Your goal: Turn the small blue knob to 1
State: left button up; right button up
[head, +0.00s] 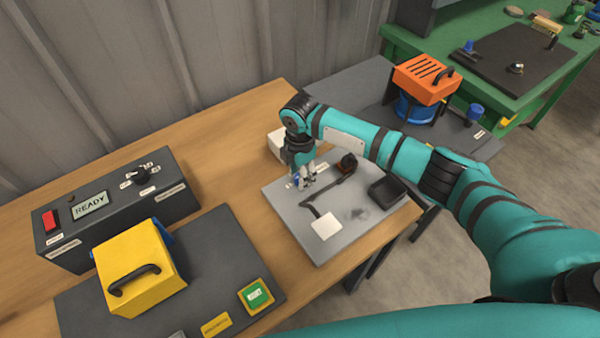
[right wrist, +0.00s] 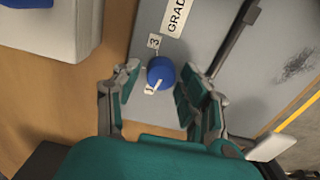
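In the right wrist view the small blue knob (right wrist: 162,68) stands on a grey panel (right wrist: 210,20) between the fingers of my right gripper (right wrist: 158,74). The fingers are apart, with a gap to the knob on both sides. A "3" label lies above the knob and a "1" label at its lower left. A white mark shows at the knob's lower left, by the "1"; exactly where it points is hard to tell. In the head view my right gripper (head: 301,183) is low over the grey panel's (head: 291,226) back left part and mostly hides the knob. My left gripper is out of view.
A white box (head: 276,143) stands just behind. A READY control box (head: 110,205) and a yellow-covered unit (head: 140,268) are left.

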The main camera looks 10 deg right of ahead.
jog(key=shift+o, duration=0.6)
notch_tip(320, 180, up, 12)
jog(key=shift+s+f, duration=0.1)
dwell(0.5)
